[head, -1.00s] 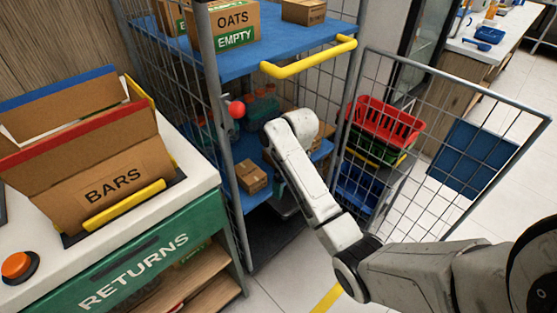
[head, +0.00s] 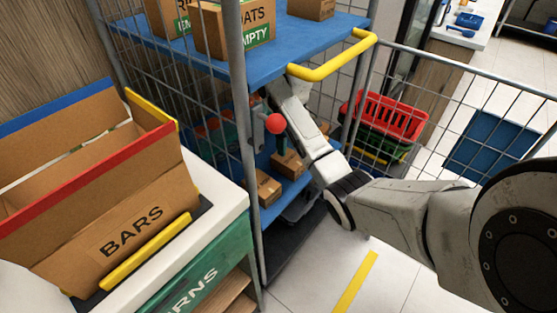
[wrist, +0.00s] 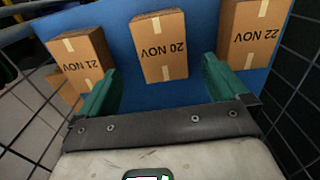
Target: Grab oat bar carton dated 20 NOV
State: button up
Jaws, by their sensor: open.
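A yellow handle bar (head: 320,62) and the upper blue shelf (head: 270,60) lie above my arm. The mesh door (head: 470,110) stands open at right. A counter at left holds a BARS box (head: 110,225). Another brown carton is partly visible behind 21 NOV.

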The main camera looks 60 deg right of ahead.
aim_at(289, 158)
jog(key=f, duration=0.3)
jog(key=f+b, duration=0.1)
jog(key=f, duration=0.3)
jog(key=f+b, duration=0.1)
jog(key=f, duration=0.2)
jog(key=shift+w+f, duration=0.3)
jog(key=shift+w, duration=0.05)
jog(key=c, duration=0.9)
jog(key=shift+c, duration=0.5)
jog(key=shift+r, duration=0.15)
